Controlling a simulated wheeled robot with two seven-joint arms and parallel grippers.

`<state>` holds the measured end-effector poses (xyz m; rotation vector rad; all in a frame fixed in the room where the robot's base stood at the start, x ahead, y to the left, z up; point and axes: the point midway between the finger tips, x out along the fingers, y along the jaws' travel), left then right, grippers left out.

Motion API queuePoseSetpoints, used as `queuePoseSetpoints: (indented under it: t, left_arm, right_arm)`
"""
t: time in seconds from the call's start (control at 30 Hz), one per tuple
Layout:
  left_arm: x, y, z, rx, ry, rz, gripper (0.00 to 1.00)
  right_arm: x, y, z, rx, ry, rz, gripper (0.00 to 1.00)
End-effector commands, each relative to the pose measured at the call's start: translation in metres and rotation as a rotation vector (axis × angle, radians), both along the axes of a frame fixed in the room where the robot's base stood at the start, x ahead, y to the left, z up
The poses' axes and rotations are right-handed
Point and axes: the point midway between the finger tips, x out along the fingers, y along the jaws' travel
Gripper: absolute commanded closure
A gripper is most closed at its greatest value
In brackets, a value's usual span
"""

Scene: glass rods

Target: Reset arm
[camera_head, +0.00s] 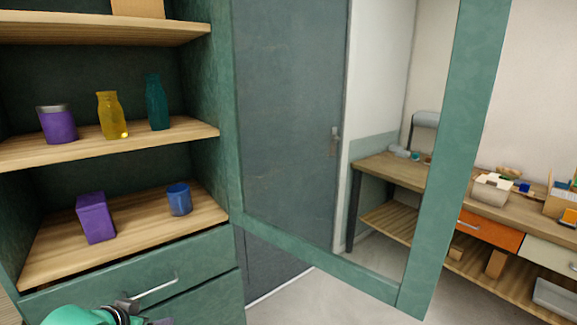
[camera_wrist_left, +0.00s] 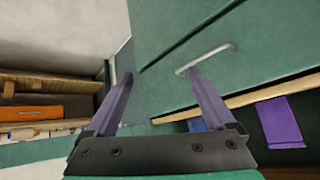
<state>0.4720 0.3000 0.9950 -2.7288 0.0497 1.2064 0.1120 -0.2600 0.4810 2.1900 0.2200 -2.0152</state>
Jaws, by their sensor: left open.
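My left gripper (camera_wrist_left: 154,75) is open in the left wrist view, with two purple fingers spread and nothing between them. Beyond its fingers are a green drawer front and a metal handle (camera_wrist_left: 205,57). I cannot tell whether the right finger touches the handle. In the head view, part of my left arm shows at the bottom left edge, in front of the drawers; its fingertips are not clear there. My right gripper is in neither view.
Green-framed glass door (camera_head: 428,170) stands open at the centre. Shelves hold a purple jar (camera_head: 58,125), yellow bottle (camera_head: 111,116), teal bottle (camera_head: 156,104), purple box (camera_head: 95,218) and blue cup (camera_head: 179,199). A drawer handle (camera_head: 157,287) sticks out below. A workbench (camera_head: 400,174) stands behind.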

Motion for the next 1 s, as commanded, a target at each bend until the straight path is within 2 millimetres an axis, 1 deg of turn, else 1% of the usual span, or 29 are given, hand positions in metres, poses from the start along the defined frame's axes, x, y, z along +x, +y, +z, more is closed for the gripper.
queuePoseSetpoints:
  t: [0.03,0.1,0.17,0.2,0.27,0.3,0.43,0.47,0.5,0.57,0.6,0.67,0.7,0.77,0.8,0.87,0.9,0.97,1.0]
  left_arm:
    - [-0.019,-0.012,-0.027,-0.009,0.062,-0.010,0.12]
    - [-0.045,-0.025,-0.057,-0.013,0.139,-0.021,0.12]
    - [-0.067,-0.035,-0.078,-0.017,0.198,-0.027,0.12]
    - [-0.082,-0.042,-0.091,-0.021,0.236,-0.030,0.12]
    - [-0.103,-0.050,-0.107,-0.027,0.292,-0.034,0.12]
    - [-0.118,-0.056,-0.116,-0.031,0.325,-0.035,0.12]
    - [-0.166,-0.072,-0.140,-0.047,0.438,-0.034,0.12]
    - [-0.168,-0.073,-0.148,-0.044,0.450,-0.035,0.12]
    - [-0.162,-0.072,-0.164,-0.040,0.453,-0.036,0.12]
    - [-0.158,-0.073,-0.187,-0.037,0.462,-0.038,0.12]
    - [-0.156,-0.073,-0.202,-0.038,0.469,-0.039,0.12]
    - [-0.156,-0.074,-0.227,-0.037,0.480,-0.040,0.12]
    - [-0.156,-0.074,-0.244,-0.037,0.488,-0.041,0.12]
    - [-0.159,-0.074,-0.271,-0.036,0.499,-0.043,0.12]
    - [-0.162,-0.074,-0.291,-0.035,0.509,-0.044,0.12]
    - [-0.171,-0.073,-0.323,-0.033,0.525,-0.046,0.12]
    - [-0.178,-0.072,-0.345,-0.032,0.536,-0.047,0.12]
    - [-0.196,-0.070,-0.382,-0.030,0.555,-0.050,0.12]
    - [-0.211,-0.067,-0.406,-0.027,0.570,-0.052,0.12]
  right_arm:
    - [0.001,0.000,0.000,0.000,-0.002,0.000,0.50]
    - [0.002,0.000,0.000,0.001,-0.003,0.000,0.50]
    - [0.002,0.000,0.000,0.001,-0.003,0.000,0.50]
    - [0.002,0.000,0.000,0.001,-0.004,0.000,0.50]
    - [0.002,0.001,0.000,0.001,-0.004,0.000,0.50]
    - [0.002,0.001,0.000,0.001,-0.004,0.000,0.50]
    - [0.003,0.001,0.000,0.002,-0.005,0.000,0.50]
    - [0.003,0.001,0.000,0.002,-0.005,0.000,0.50]
    - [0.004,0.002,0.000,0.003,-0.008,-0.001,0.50]
    - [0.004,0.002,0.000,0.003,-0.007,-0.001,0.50]
    - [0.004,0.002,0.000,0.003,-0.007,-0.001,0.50]
    - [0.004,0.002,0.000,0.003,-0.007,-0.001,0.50]
    - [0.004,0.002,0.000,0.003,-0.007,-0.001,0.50]
    - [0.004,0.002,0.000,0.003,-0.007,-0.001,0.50]
    - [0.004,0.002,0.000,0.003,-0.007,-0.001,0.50]
    - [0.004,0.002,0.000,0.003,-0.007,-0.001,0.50]
    - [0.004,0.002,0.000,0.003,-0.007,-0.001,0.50]
    - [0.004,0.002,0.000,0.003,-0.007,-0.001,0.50]
    - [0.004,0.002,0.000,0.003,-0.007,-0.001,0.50]
